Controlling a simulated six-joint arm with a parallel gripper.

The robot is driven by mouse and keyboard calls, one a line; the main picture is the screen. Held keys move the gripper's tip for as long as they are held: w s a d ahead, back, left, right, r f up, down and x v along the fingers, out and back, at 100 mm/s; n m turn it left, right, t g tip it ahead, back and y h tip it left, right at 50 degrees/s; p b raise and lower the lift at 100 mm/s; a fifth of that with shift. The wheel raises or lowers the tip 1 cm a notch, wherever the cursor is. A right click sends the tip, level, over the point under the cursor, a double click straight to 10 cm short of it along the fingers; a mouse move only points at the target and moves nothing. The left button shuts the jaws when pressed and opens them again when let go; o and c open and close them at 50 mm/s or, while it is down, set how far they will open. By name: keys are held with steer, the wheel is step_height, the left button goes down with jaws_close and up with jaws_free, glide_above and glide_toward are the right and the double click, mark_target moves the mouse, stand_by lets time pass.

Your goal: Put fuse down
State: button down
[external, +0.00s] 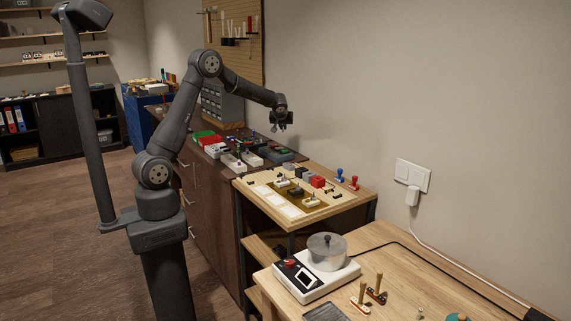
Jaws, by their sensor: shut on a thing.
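My gripper (281,125) hangs at the end of the arm, pointing down, in the upper middle of the external view. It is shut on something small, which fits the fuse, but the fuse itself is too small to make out. The gripper is up in the air, seen above the back of the dark cabinet top (292,158) with its trays, and well clear of the surfaces below it.
A wooden bench (352,200) with small blocks and parts stands right of the cabinet. Nearer is a table (430,290) with a white device (315,276) under a clear round cover. A wall outlet (413,175) with a plug is at right. A pegboard (232,60) hangs behind.

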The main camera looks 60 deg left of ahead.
steer(key=s+a+f+n+g+y, duration=0.1)
steer(key=s+a+n+g, duration=0.15)
steer(key=s+a, duration=0.4)
steer(key=s+a+n+g, duration=0.1)
steer(key=s+a+n, duration=0.2)
steer(key=a, duration=0.6)
steer(key=s+a+f+n+g+y, duration=0.15)
steer(key=s+a, duration=0.25)
steer(key=a, duration=0.4)
steer(key=shift+n+g, duration=0.3)
steer(key=shift+n, duration=0.1)
steer(key=s+a+f, duration=0.1)
steer(key=a+f, duration=0.1)
steer(key=a, duration=0.1)
steer(key=s+a+f, duration=0.1)
steer(key=a, duration=0.3)
steer(key=s+a+f, duration=0.1)
steer(key=a+f, duration=0.1)
steer(key=a, duration=0.2)
steer(key=shift+s+f, duration=0.15)
steer(key=shift+f, duration=0.15)
steer(key=shift+a+f, duration=0.3)
steer(key=shift+a, duration=0.1)
steer(key=shift+f, duration=1.95)
steer(key=shift+s+f, duration=0.1)
steer(key=shift+f, duration=0.05)
steer(key=c, duration=1.8)
jaws_free()
